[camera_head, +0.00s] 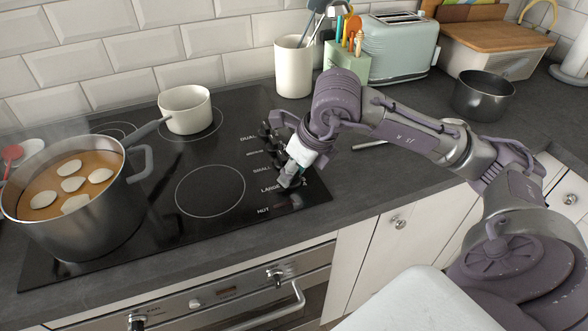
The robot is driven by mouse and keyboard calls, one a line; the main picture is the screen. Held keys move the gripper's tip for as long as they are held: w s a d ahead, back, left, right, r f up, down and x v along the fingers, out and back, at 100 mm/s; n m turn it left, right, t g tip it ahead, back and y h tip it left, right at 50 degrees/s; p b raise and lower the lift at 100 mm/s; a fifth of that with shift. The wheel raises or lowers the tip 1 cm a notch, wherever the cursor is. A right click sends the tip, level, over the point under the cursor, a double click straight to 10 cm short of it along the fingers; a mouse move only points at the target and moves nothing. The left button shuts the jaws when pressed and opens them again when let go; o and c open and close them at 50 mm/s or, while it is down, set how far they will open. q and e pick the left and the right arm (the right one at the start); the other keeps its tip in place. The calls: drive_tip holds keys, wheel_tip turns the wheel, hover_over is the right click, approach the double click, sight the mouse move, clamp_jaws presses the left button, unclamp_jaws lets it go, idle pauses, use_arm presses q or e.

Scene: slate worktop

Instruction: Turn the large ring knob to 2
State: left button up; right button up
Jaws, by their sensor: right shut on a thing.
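The large ring knob sits on the right side of the black glass hob (150,235), beside the printed label "LARGE" (269,189). My right gripper (287,181) reaches down onto that spot and is shut on the knob. The fingers cover the knob, so its pointer and setting cannot be read. Other dark knobs (267,131) stand in a row behind it, beside the labels "DUAL" and "SMALL", partly hidden by the gripper. My left gripper is not in view.
A large steel pot (95,215) of orange soup stands at the hob's left. A cream saucepan (186,109) stands on a back ring. A utensil jar (293,66), a mint toaster (400,45) and a dark pot (484,94) line the back. The front right ring is empty.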

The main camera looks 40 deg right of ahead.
drive_tip(key=o, duration=0.9)
drive_tip(key=shift+c, duration=0.2)
drive_tip(key=shift+r, duration=0.15)
drive_tip(key=v, duration=1.2)
